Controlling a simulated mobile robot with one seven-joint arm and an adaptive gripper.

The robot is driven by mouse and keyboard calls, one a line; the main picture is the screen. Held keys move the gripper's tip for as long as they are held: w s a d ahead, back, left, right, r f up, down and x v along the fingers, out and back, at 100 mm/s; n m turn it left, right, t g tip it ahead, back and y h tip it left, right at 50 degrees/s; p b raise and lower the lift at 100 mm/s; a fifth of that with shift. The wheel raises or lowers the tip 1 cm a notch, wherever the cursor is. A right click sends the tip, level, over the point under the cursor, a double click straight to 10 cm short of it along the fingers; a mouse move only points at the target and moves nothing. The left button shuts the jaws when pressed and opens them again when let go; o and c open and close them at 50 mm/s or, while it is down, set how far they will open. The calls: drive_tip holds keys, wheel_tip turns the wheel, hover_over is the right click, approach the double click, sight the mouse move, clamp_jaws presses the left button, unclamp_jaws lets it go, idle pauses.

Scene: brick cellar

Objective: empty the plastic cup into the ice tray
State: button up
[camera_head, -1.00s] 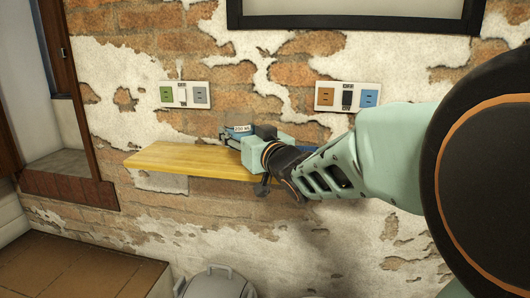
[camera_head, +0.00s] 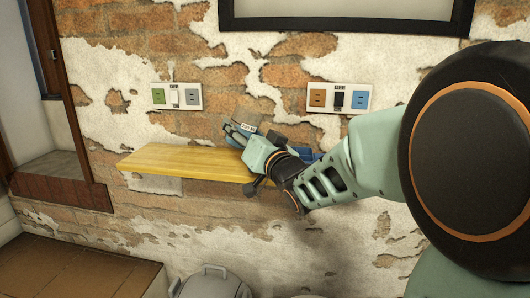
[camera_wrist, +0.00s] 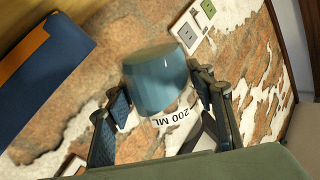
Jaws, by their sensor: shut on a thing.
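The plastic cup (camera_wrist: 156,82) is translucent blue with a "200 ML" label. In the wrist view it sits between the two dark fingers of my gripper (camera_wrist: 165,108), which is shut on it. In the head view the cup (camera_head: 246,127) is small, tilted and held above the wooden shelf, partly hidden by my gripper (camera_head: 240,133). A dark blue thing, likely the ice tray (camera_wrist: 48,75), lies at the left of the wrist view, apart from the cup. A blue piece of it (camera_head: 306,154) shows behind my arm in the head view. I cannot see the contents of either.
The wooden shelf (camera_head: 180,161) juts from a brick and plaster wall; its left part is clear. Two socket panels, left (camera_head: 177,96) and right (camera_head: 338,98), are on the wall above. A grey lidded bin (camera_head: 211,283) stands below.

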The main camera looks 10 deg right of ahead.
sight(258, 129)
drive_tip(key=shift+d+r+m+t, duration=0.1)
drive_tip(key=shift+d+m+t, duration=0.45)
drive_tip(key=shift+m, duration=0.75)
drive_tip(key=shift+w+d+m, duration=0.1)
drive_tip(key=shift+d+m, duration=0.15)
drive_tip(key=shift+m, duration=0.15)
drive_tip(key=shift+m+t+h+p, duration=0.25)
drive_tip(key=shift+m+h+p, duration=0.35)
drive_tip(key=shift+m, duration=1)
drive_tip(key=shift+r+m+h+p, duration=0.4)
drive_tip(key=shift+m+p, duration=0.3)
drive_tip(key=shift+m, duration=0.4)
drive_tip(key=shift+d+f+m+t, duration=0.1)
drive_tip(key=shift+f+m+t, duration=0.1)
drive_tip(key=shift+m, duration=0.35)
drive_tip(key=shift+d+f+m+t, duration=0.1)
drive_tip(key=shift+m+t, duration=0.1)
drive_tip(key=shift+m, duration=0.35)
drive_tip(key=shift+w+d+r+m+h+p, duration=0.1)
drive_tip(key=shift+d+r+m+h+p, duration=0.55)
drive_tip(key=shift+m+p, duration=0.55)
idle(0.3)
drive_tip(key=shift+d+f+m+h, duration=0.25)
drive_tip(key=shift+f+m, duration=0.1)
drive_tip(key=shift+m, duration=0.35)
idle(0.3)
